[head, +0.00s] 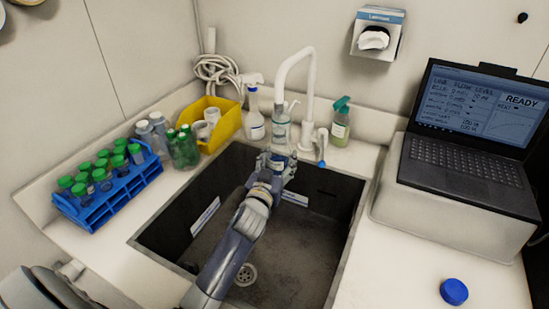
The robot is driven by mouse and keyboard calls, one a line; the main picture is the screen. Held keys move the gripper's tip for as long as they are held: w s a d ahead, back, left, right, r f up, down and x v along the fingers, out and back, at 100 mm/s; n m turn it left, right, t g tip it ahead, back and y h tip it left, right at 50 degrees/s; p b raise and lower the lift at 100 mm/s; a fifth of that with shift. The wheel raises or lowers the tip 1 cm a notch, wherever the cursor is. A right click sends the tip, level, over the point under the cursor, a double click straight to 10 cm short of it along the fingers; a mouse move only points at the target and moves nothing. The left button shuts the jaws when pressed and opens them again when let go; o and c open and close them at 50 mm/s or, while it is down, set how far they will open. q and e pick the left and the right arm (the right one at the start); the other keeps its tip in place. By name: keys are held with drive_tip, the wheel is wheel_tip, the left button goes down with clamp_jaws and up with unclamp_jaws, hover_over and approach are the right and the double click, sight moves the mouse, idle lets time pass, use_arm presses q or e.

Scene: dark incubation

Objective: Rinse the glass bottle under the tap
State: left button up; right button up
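The clear glass bottle (281,131) stands upright at the back of the sink, in line below the spout of the white tap (309,83). My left gripper (277,163) reaches over the sink and has its fingers around the bottle's lower part; it appears shut on it. The fingers hide part of the bottle's lower end. The tap's blue-ended lever (322,146) is at the right of the tap's foot. I cannot make out a water stream. My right gripper is not in view.
The dark sink (300,255) is otherwise empty. At right are a laptop (466,140) and a loose blue cap (454,291).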

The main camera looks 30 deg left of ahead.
use_arm(q)
drive_tip(key=shift+a+r, duration=0.1)
drive_tip(key=shift+s+a+p, duration=0.3)
drive_tip(key=shift+s+a, duration=0.05)
drive_tip(key=shift+a, duration=0.1)
drive_tip(key=shift+w+d, duration=0.1)
drive_tip(key=shift+d, duration=0.05)
drive_tip(key=shift+w+d, duration=0.25)
drive_tip(key=shift+d, duration=0.15)
idle(0.3)
drive_tip(key=shift+s+d, duration=0.4)
drive_tip(key=shift+s, duration=0.2)
drive_tip(key=shift+s+d, duration=0.35)
drive_tip(key=shift+s, duration=0.2)
drive_tip(key=shift+s+d+p, duration=0.15)
drive_tip(key=shift+s+d, duration=0.35)
drive_tip(key=shift+s, duration=0.25)
drive_tip(key=shift+s+d+p, duration=0.2)
drive_tip(key=shift+s+d, duration=0.25)
drive_tip(key=shift+s, duration=0.25)
drive_tip(key=shift+s+d+p, duration=0.15)
drive_tip(key=shift+s+d, duration=0.35)
drive_tip(key=shift+s, duration=0.25)
